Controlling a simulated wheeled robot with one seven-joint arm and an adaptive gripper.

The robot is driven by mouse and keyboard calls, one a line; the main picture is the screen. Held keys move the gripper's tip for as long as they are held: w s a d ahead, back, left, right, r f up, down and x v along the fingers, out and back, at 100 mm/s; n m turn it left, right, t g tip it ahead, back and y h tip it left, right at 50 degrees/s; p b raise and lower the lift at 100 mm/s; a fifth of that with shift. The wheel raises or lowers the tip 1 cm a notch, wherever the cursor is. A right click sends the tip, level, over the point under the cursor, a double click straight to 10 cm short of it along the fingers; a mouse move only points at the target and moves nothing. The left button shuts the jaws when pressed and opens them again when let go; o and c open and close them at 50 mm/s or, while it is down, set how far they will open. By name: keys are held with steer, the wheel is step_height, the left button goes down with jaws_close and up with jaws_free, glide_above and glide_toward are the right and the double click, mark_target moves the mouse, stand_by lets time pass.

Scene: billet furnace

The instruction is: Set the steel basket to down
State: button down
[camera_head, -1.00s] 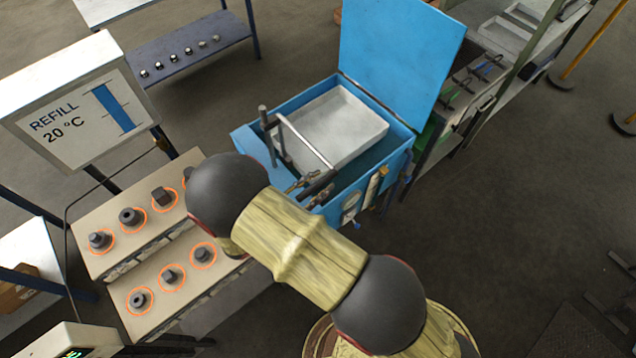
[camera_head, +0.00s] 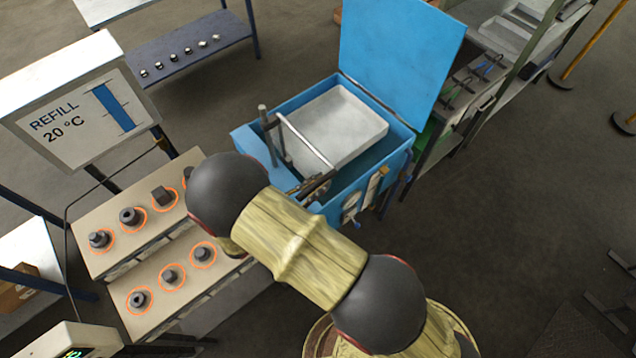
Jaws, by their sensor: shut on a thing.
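The steel basket (camera_head: 341,128) is a pale, shallow metal tray inside the blue tank (camera_head: 398,157), whose lid (camera_head: 398,55) stands open. It looks level, with its rim near the tank's top edge; how deep its underside sits is hidden. A pale bar handle (camera_head: 303,141) slopes from a dark upright post (camera_head: 267,135) towards the tank's front edge. My gripper (camera_head: 318,184) is at the near, lower end of this bar, shut on the handle. The fingers are small, dark and partly hidden behind my arm, so the exact contact is unclear.
Gauges and fittings (camera_head: 362,195) line the tank's front. At left, a stepped stand (camera_head: 113,258) holds several dark parts in orange rings, below a refill sign (camera_head: 78,115). A conveyor-like bench (camera_head: 480,85) adjoins the tank at right. The floor at lower right is mostly clear.

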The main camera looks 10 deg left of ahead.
steer(key=shift+f, duration=0.1)
stand_by(0.3)
step_height(320, 180, down, 24)
steer(key=b, duration=1.4)
steer(key=shift+r, duration=0.25)
steer(key=shift+s+d, duration=0.1)
steer(key=shift+d, duration=0.05)
steer(key=c, duration=1.9)
jaws_free()
steer(key=shift+f, duration=0.1)
steer(key=shift+o, duration=0.9)
steer(key=shift+a+r, duration=0.2)
steer(key=v, duration=1.2)
